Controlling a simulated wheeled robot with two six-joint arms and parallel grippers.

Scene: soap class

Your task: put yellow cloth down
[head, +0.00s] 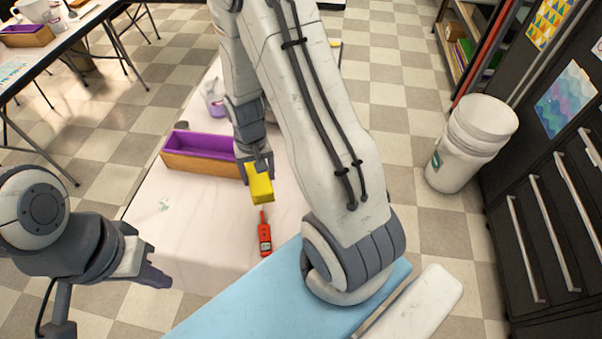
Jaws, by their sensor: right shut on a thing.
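The yellow cloth (260,187) shows as a folded yellow block at the middle of the table. My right gripper (258,168) is shut on it from above. The cloth is over the white table top, close to a red handheld device; I cannot tell whether it touches the table. My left gripper (150,270) is at the lower left, beside the table's left edge and away from the cloth.
A wooden soap mould with purple lining (200,152) stands left of the cloth. The red device (264,238) lies in front. A white bucket (465,145) stands on the floor at right. The table's left front is mostly clear.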

